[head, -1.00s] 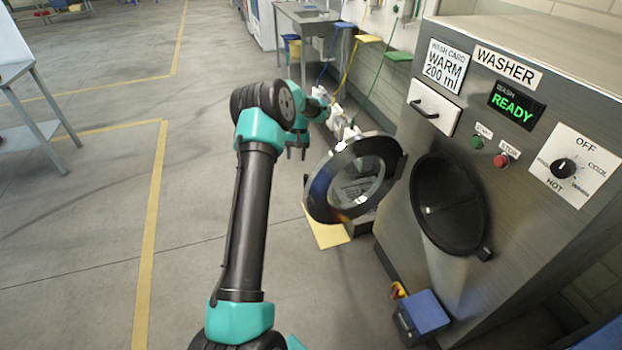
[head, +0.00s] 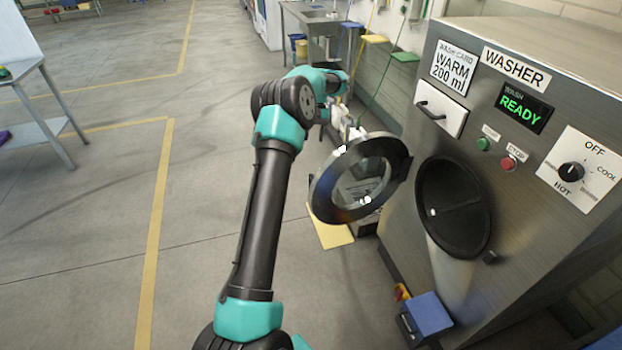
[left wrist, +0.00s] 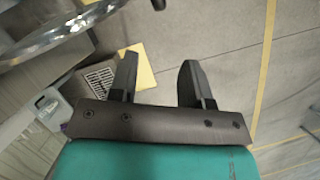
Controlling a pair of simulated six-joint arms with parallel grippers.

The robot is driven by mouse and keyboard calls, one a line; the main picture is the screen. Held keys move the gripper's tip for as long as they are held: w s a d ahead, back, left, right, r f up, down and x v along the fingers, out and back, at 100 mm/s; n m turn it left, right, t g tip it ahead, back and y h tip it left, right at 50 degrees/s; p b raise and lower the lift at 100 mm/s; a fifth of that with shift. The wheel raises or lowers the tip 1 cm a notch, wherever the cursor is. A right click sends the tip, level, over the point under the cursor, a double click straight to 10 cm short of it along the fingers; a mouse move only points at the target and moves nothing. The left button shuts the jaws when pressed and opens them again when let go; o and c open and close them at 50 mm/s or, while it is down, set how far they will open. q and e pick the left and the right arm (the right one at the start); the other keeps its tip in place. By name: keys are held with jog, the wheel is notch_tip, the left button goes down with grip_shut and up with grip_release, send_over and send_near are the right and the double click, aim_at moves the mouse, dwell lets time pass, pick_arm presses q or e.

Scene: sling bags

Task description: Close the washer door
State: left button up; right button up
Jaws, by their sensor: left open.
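The washer door (head: 326,188), a round dark-rimmed ring with a glass centre, stands swung open to the left of the washer (head: 540,120). The round drum opening (head: 455,230) is uncovered. My left arm reaches past the door's left side, and its hand is behind the door's upper left; the fingers are hard to make out there. In the left wrist view my left gripper (left wrist: 156,64) is open and empty. The door's shiny rim (left wrist: 62,28) shows at upper left there, apart from the fingers. My right gripper is not seen.
A detergent drawer (head: 440,107), a green button, a red button and a dial (head: 570,172) are on the washer front. A blue box (head: 427,314) sits low by the washer. A metal sink table (head: 312,18) stands behind.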

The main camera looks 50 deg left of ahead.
aim_at(311, 178)
pick_arm(q)
jog(key=x, duration=1.6)
jog(key=shift+s, duration=0.15)
jog(key=shift+c, duration=0.2)
grip_shut()
